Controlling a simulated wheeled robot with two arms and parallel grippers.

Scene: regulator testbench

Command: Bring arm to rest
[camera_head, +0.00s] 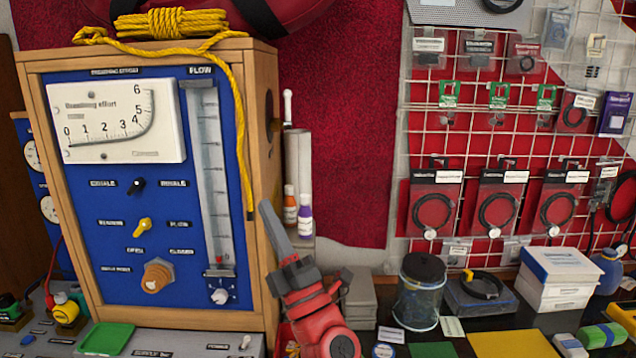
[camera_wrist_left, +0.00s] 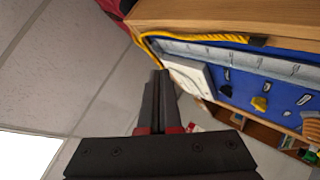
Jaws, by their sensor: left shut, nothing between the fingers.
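My left gripper (camera_head: 268,215) stands in front of the testbench's right side in the head view, with its fingers pointing up and slightly left. Its fingers are together and hold nothing. In the left wrist view the shut fingers (camera_wrist_left: 156,95) point toward the top of the picture, beside the testbench edge. The wooden-framed testbench (camera_head: 262,130) with its blue panel fills the left of the head view; it also shows in the left wrist view (camera_wrist_left: 210,15). The red arm (camera_head: 325,325) below the gripper is mine. My right gripper is in neither view.
A yellow rope (camera_head: 172,23) lies on the testbench and hangs down its right side. Small bottles (camera_head: 305,215) stand behind my gripper. A mesh jar (camera_head: 421,295), white boxes (camera_head: 558,272) and a yellow mat (camera_head: 513,344) are on the right counter. Packaged parts hang on a wire grid (camera_head: 480,150).

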